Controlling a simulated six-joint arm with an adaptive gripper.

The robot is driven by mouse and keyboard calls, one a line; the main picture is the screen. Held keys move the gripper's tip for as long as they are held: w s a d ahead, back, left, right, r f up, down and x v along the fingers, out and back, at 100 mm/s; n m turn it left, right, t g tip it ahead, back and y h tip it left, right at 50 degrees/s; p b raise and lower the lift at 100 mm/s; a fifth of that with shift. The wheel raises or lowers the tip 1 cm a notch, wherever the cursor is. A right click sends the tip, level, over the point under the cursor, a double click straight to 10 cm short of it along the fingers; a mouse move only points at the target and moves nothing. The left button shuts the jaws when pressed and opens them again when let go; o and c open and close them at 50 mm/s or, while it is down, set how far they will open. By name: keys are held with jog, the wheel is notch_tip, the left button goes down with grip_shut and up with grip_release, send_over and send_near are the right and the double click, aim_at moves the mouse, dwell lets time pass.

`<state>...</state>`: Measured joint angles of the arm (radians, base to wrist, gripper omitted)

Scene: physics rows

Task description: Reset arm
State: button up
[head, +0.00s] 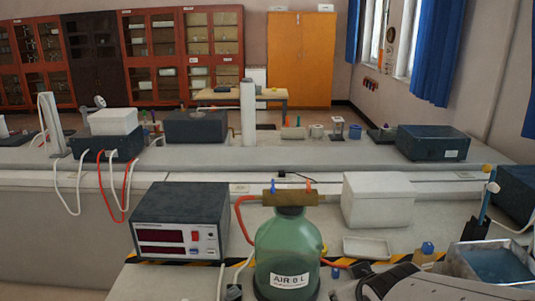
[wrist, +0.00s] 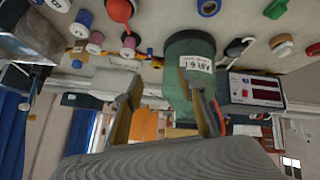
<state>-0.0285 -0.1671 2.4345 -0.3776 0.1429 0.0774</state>
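My gripper (wrist: 162,88) shows in the wrist view with its two fingers spread apart and nothing held between them. The wrist picture is upside down. In the head view, part of my dark grey arm and gripper (head: 385,286) shows at the lower right, cut by the bottom edge.
A dark meter box with red displays (head: 180,222) stands left of the bottle. A white box (head: 378,200) and a small white tray (head: 366,247) are behind my arm. A blue-filled tray (head: 462,262) is at the right. Several spools (wrist: 82,24) and small parts lie on the bench.

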jog(key=s+r+m+g, duration=0.1)
jog(key=s+r, duration=0.1)
jog(key=s, duration=0.8)
jog(key=s+r+m+g, duration=0.2)
jog(key=s, duration=0.9)
jog(key=shift+r, duration=0.25)
jog(key=shift+s+a, duration=0.1)
